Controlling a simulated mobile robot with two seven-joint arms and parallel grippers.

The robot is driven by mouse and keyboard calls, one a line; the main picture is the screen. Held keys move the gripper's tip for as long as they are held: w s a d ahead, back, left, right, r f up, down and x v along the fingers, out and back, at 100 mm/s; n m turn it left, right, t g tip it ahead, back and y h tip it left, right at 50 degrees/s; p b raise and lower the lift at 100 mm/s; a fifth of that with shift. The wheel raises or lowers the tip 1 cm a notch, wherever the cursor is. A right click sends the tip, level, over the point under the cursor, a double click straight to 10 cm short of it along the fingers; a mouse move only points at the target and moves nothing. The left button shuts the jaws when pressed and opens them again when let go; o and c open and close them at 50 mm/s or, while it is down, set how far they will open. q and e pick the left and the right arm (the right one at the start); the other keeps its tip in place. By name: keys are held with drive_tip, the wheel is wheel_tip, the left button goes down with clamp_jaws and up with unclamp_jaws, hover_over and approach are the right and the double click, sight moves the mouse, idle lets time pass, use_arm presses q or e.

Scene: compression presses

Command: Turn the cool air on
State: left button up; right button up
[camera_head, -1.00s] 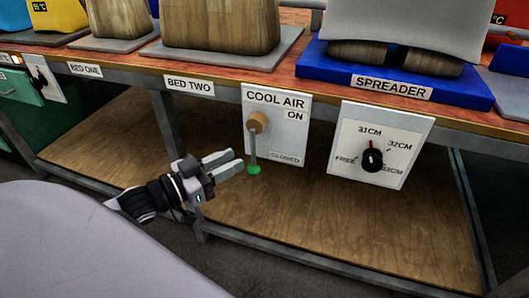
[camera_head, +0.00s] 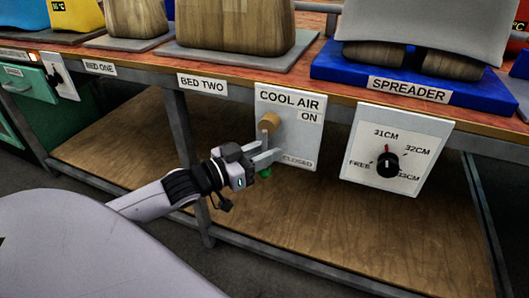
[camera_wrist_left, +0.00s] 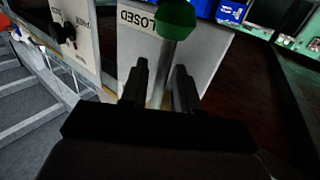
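The white COOL AIR panel (camera_head: 291,143) hangs under the table edge, with ON near its top and CLOSED near its bottom. Its lever has a tan pivot (camera_head: 270,122) and a thin rod that hangs down to a green knob (camera_head: 265,172), on the CLOSED side. My left gripper (camera_head: 273,152) is at the lower part of the rod and partly hides it. In the left wrist view, the rod (camera_wrist_left: 162,75) runs between my two open fingers (camera_wrist_left: 160,85), with the green knob (camera_wrist_left: 177,18) beyond them. My right gripper is out of view.
A second panel with a black dial (camera_head: 387,164) marked in CM hangs just right of the COOL AIR panel. The blue SPREADER base (camera_head: 335,66) is on the tabletop above. A grey table leg (camera_head: 180,130) stands left of the gripper; the lower shelf (camera_head: 330,225) is bare.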

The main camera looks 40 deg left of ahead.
use_arm(q)
clamp_jaws()
